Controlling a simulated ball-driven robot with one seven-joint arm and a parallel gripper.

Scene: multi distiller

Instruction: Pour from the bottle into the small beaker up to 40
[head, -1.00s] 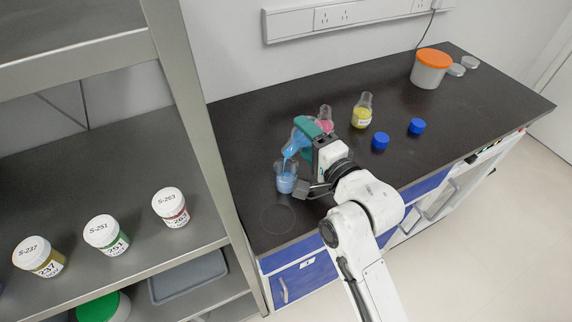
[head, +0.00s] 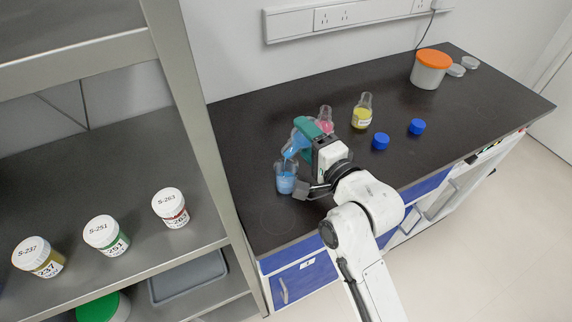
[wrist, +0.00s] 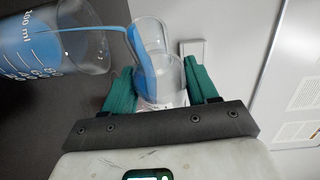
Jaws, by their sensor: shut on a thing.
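My gripper (wrist: 161,90) is shut on a clear bottle (wrist: 172,75) of blue liquid, with a green finger on each side. In the head view, the bottle (head: 297,143) is tilted with its mouth down and left over the small beaker (head: 286,177). The beaker stands upright on the dark bench with blue liquid in it. In the wrist view, a blue stream runs from the bottle's mouth into the beaker (wrist: 55,45), whose white scale and "100 ml" show. The exact liquid level cannot be read.
A pink bottle (head: 325,117) stands just behind my gripper, with a yellow bottle (head: 362,112) to its right. Two blue caps (head: 380,141) lie on the bench (head: 460,120). An orange-lidded tub (head: 431,70) stands far right. A metal shelf (head: 190,120) with labelled jars is at left.

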